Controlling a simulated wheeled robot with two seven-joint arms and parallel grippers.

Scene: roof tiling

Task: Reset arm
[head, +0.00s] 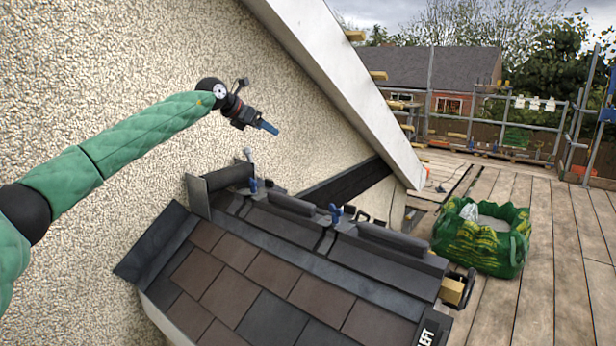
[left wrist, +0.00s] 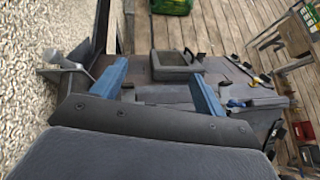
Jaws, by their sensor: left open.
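My left arm reaches in from the left in the head view, in a green sleeve. My left gripper (head: 267,127) is held in the air in front of the pebbled wall, above and behind the small tiled roof (head: 235,285). In the left wrist view the two blue fingers of the left gripper (left wrist: 158,90) stand apart, with nothing seen gripped between them. Dark ridge pieces (head: 292,205) lie along the top of the roof, with blue-handled clamps (head: 336,213) beside them. My right gripper is in neither view.
A green bag (head: 482,240) with pale contents stands on the plank deck (head: 540,240) at the right. A white sloping board (head: 350,85) runs down across the wall behind the gripper. Scaffold poles (head: 428,90) stand farther back. The air around the gripper looks clear.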

